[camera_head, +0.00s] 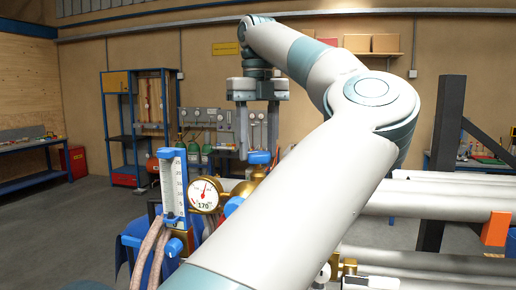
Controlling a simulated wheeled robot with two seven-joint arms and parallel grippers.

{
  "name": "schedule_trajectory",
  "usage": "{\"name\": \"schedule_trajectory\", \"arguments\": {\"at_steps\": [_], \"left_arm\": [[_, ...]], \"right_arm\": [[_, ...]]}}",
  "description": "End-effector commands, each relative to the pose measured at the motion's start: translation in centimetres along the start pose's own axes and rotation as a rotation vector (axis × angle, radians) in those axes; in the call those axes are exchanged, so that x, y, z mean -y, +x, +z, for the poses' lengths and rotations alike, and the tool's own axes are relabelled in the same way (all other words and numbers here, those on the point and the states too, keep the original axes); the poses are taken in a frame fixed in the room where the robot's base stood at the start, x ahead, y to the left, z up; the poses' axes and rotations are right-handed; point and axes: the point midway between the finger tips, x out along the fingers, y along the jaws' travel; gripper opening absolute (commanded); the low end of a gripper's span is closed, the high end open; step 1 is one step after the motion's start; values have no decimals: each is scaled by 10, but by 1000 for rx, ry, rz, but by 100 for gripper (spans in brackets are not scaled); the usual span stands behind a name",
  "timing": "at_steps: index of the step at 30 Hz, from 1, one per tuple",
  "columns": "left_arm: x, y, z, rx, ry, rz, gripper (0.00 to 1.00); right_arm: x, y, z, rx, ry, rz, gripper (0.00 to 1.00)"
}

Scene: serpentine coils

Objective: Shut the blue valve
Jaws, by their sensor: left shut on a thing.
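My left gripper (258,150) points straight down, its two fingers apart by the width of a small blue handle (260,157) between their tips. It is shut on this handle, which looks like the top of the blue valve. Brass fittings (258,173) show just below the handle. My left forearm hides the right side and the lower part of the valve. Another blue part (233,206) shows beside the gauge, partly hidden by my arm. My right gripper is not in view.
A round brass gauge (206,195) and a blue-framed flow meter (174,188) stand left of the valve, with ribbed hoses (150,252) below. Thick white pipes (445,200) run at the right beside a dark post (441,150). The floor at left is clear.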

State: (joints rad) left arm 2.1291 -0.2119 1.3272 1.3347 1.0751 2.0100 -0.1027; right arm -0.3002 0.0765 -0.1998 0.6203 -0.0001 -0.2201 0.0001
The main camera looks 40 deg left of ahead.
Motion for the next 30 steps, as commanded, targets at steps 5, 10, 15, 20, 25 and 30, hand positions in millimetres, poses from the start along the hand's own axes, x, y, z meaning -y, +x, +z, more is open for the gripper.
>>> {"name": "schedule_trajectory", "arguments": {"at_steps": [5,10,15,20,25,30], "left_arm": [[0,1,0,1,166,-1,22],[0,1,0,1,328,-1,22],[0,1,0,2,477,-1,22],[0,1,0,1,590,0,22],[0,0,0,1,669,0,22],[0,0,0,1,707,-1,22]], "right_arm": [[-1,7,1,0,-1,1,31],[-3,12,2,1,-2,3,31],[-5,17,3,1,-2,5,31],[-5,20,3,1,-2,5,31],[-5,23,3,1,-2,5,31],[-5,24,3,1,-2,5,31]]}}
